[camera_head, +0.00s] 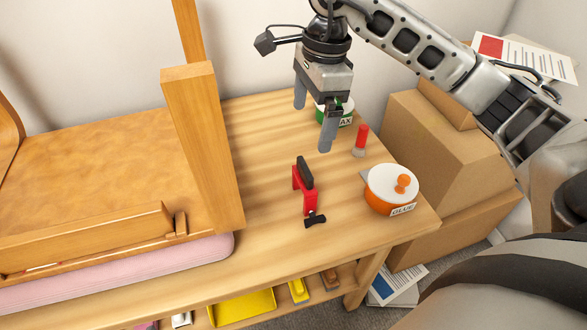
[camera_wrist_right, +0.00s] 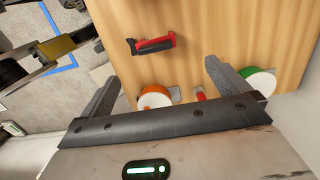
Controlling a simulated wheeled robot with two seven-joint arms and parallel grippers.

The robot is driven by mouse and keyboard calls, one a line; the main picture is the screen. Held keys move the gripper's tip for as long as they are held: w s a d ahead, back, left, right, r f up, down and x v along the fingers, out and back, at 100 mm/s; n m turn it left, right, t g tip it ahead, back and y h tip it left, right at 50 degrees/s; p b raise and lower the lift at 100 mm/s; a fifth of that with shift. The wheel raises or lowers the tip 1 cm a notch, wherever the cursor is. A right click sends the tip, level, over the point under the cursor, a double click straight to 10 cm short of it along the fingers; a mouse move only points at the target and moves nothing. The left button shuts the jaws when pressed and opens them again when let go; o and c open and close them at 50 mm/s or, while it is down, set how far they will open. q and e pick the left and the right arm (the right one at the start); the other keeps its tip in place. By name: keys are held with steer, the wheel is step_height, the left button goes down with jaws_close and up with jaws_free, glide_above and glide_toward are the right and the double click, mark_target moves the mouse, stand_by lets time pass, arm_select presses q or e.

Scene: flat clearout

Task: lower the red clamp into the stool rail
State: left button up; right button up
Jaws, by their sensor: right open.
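The red clamp (camera_head: 303,188) with black ends stands on the bench top, right of the wooden stool. It also shows in the right wrist view (camera_wrist_right: 152,45), beyond the fingertips. The stool (camera_head: 190,150) lies at the left with one leg upright. A wooden rail (camera_head: 90,240) runs along its front edge; I cannot tell for sure that this is the stool rail of the task. My right gripper (camera_head: 313,126) is open and empty, above and behind the clamp and apart from it; its fingers also show in the right wrist view (camera_wrist_right: 162,76). My left gripper is not in view.
An orange glue pot (camera_head: 378,203) with a white lid, a red-topped marker-like item (camera_head: 361,142) and a green wax tin (camera_head: 346,108) stand on the bench's right side. Cardboard boxes (camera_head: 430,150) stand beyond it. A pink pad (camera_head: 190,254) lies under the stool.

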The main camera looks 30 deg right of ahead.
mark_target(303, 177)
steer(key=f, duration=0.5)
steer(key=a+f, duration=0.1)
steer(key=f, duration=0.2)
steer(key=shift+s+f, duration=0.15)
steer(key=shift+s, duration=0.15)
steer(key=shift+a+f+p, duration=0.2)
steer(key=shift+f, duration=1.35)
steer(key=shift+a+f+p, duration=0.15)
steer(key=shift+f, duration=1.35)
steer(key=shift+c, duration=0.3)
steer(key=c, duration=1.1)
